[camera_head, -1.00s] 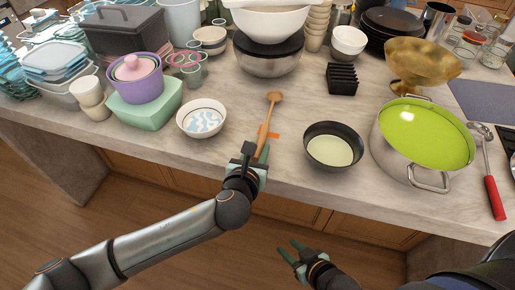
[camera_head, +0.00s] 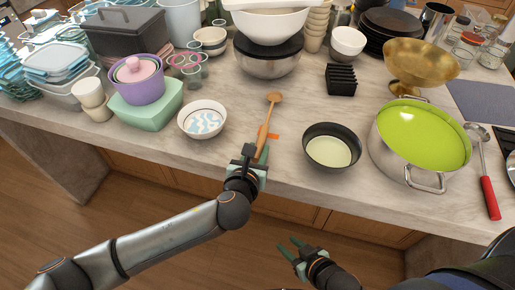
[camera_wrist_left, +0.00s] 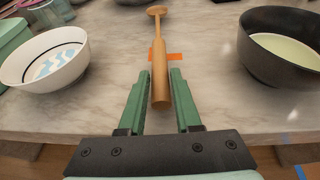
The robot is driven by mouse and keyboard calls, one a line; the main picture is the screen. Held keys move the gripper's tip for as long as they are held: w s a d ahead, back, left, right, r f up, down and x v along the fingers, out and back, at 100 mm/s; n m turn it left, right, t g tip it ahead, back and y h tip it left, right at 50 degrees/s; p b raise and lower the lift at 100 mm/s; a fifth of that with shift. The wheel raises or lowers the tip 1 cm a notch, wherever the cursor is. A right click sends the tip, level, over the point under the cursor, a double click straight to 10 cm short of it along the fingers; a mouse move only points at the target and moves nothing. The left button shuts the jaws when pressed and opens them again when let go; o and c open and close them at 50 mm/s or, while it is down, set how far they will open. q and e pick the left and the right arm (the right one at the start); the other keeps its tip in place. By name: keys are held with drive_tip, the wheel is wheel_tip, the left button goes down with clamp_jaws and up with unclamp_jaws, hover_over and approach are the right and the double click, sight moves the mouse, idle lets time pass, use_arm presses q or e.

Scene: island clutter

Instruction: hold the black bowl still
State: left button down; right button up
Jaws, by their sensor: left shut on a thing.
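The black bowl (camera_head: 317,158) stands upright on the counter, right of my left gripper. It has a pale green inside and also shows at the right of the left wrist view (camera_wrist_left: 255,60). My left gripper (camera_head: 257,154) is at the counter's front edge, shut on the handle of a wooden spoon (camera_head: 268,115). In the left wrist view the spoon (camera_wrist_left: 160,55) points away between the green fingers. My left gripper is apart from the bowl. My right gripper (camera_head: 288,247) is open and empty, below and in front of the counter edge.
A white bowl with blue pattern (camera_head: 202,119) stands left of the spoon. A large pot with a green inside (camera_head: 390,160) is close on the bowl's right. A black rack (camera_head: 341,79) stands behind it. An orange mark (camera_wrist_left: 172,57) lies by the spoon.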

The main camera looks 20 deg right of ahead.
use_arm(q)
drive_tip(key=shift+f+b, duration=0.3)
drive_tip(key=shift+f, duration=0.25)
idle(0.8)
drive_tip(key=c, duration=1)
unclamp_jaws()
drive_tip(key=shift+o, duration=0.2)
drive_tip(key=shift+f, duration=0.4)
drive_tip(key=o, duration=0.5)
drive_tip(key=shift+o, duration=0.3)
drive_tip(key=shift+a+f, duration=0.1)
drive_tip(key=shift+a, duration=0.1)
